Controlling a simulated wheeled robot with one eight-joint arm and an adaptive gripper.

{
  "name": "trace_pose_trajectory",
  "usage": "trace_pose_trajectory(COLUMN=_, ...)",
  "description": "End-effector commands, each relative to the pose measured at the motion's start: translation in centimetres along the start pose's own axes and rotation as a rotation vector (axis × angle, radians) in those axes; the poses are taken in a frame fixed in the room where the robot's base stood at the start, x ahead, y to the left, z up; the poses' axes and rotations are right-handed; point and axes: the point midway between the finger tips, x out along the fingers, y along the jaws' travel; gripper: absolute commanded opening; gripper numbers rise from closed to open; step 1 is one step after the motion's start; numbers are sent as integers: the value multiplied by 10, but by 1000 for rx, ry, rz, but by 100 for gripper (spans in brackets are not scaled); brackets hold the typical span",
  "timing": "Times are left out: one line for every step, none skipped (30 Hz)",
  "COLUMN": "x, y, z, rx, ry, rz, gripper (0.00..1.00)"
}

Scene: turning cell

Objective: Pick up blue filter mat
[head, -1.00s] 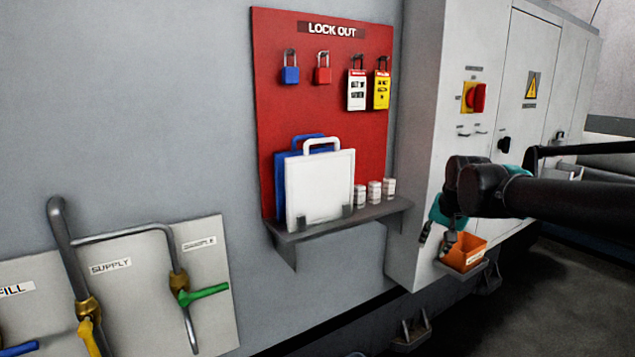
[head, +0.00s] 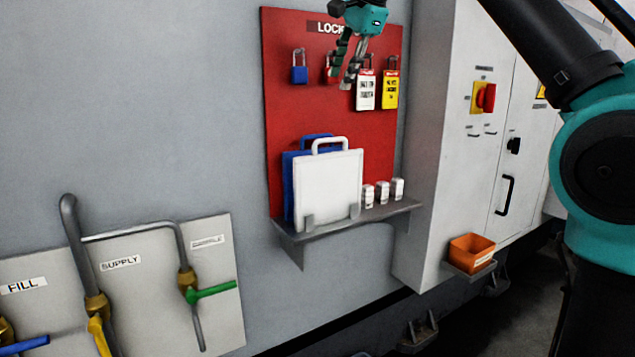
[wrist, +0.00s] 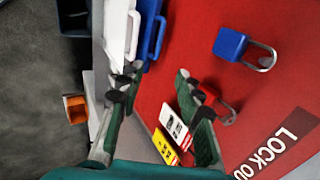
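The blue filter mat (head: 288,182) stands upright on the shelf of the red board. A white mat (head: 328,190) stands in front of it and hides most of it; only its left edge and top handle show. In the wrist view the blue mat's handle (wrist: 157,38) lies beside the white handle (wrist: 133,35), above the fingertips in the picture. My gripper (head: 343,84) is up at the padlocks and tags, higher than both mats. The wrist view shows its two fingers (wrist: 156,74) apart with nothing between them.
The red lockout board (head: 285,110) carries a blue padlock (head: 299,72), a red padlock partly hidden by my gripper, a white tag (head: 366,92) and a yellow tag (head: 390,90). Small white containers (head: 382,193) stand on the shelf (head: 330,233). An orange bin (head: 472,252) is at right.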

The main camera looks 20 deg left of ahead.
Motion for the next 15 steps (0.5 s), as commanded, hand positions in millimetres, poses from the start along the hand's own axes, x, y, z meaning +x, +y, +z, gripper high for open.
trace_pose_trajectory(x=-4, y=-1, z=4, rx=6, ry=-4, rz=-2, gripper=35)
trace_pose_trajectory(x=-5, y=-2, z=6, rx=9, ry=-6, rz=-3, gripper=35)
trace_pose_trajectory(x=-4, y=-2, z=7, rx=12, ry=-7, rz=-3, gripper=35)
trace_pose_trajectory(x=-3, y=-2, z=7, rx=14, ry=-7, rz=-4, gripper=35)
trace_pose_trajectory(x=-1, y=-2, z=7, rx=15, ry=-7, rz=-4, gripper=35)
trace_pose_trajectory(x=4, y=-2, z=7, rx=15, ry=-7, rz=-4, gripper=35)
trace_pose_trajectory(x=8, y=-2, z=7, rx=15, ry=-7, rz=-4, gripper=35)
trace_pose_trajectory(x=13, y=-2, z=7, rx=15, ry=-7, rz=-4, gripper=35)
trace_pose_trajectory(x=20, y=-2, z=7, rx=15, ry=-7, rz=-4, gripper=35)
trace_pose_trajectory(x=26, y=-2, z=7, rx=15, ry=-7, rz=-4, gripper=35)
trace_pose_trajectory(x=31, y=-2, z=7, rx=14, ry=-7, rz=-4, gripper=35)
trace_pose_trajectory(x=39, y=-2, z=7, rx=14, ry=-6, rz=-4, gripper=35)
trace_pose_trajectory(x=44, y=-2, z=7, rx=14, ry=-6, rz=-4, gripper=35)
trace_pose_trajectory(x=50, y=-2, z=7, rx=14, ry=-6, rz=-4, gripper=35)
trace_pose_trajectory(x=58, y=-2, z=7, rx=14, ry=-6, rz=-4, gripper=35)
